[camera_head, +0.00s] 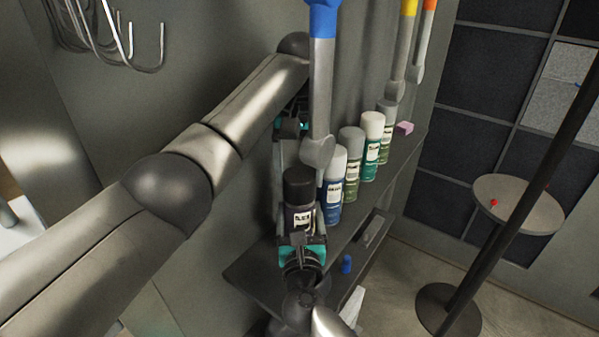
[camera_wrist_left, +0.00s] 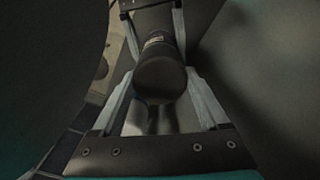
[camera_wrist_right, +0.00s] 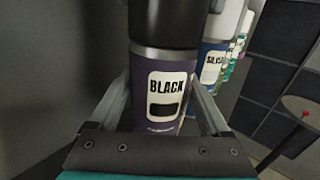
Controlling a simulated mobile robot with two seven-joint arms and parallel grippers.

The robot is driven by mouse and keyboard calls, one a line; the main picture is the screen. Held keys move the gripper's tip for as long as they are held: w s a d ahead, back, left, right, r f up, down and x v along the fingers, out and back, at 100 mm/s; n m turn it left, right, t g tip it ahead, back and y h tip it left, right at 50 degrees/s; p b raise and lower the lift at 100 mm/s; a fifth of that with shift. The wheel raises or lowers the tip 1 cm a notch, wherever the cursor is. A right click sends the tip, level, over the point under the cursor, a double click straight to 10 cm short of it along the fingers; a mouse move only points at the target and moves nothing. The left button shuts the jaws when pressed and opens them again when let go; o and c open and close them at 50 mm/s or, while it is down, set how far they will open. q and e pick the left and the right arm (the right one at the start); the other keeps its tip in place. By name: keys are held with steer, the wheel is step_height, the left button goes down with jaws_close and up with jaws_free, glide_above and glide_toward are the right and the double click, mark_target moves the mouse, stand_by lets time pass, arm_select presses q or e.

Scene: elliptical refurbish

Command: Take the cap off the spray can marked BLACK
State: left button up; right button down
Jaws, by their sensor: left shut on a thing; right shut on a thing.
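The purple spray can marked BLACK (camera_wrist_right: 166,95) stands upright in the right wrist view, with a silver band at its top. Its black cap (camera_wrist_right: 164,22) sits directly above that band; I see no clear gap. My left gripper (camera_head: 293,172) reaches down from above and is shut on the cap, which fills the space between its fingers in the left wrist view (camera_wrist_left: 160,78). My right gripper (camera_head: 300,228) comes from the front and is shut around the can's body below the cap. Whether the can's base touches the shelf is hidden.
Several other cans, nearest the blue one with a white cap (camera_head: 334,180), stand in a row on the dark shelf (camera_head: 262,272) behind. A blue-ended hanging tool (camera_head: 321,80) partly covers the left gripper. A round side table (camera_head: 525,205) stands at right.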

mark_target(300, 173)
arm_select(q)
steer(key=shift+r, duration=1.05)
steer(key=shift+r, duration=2)
arm_select(e)
jaws_free()
steer(key=shift+s, duration=0.15)
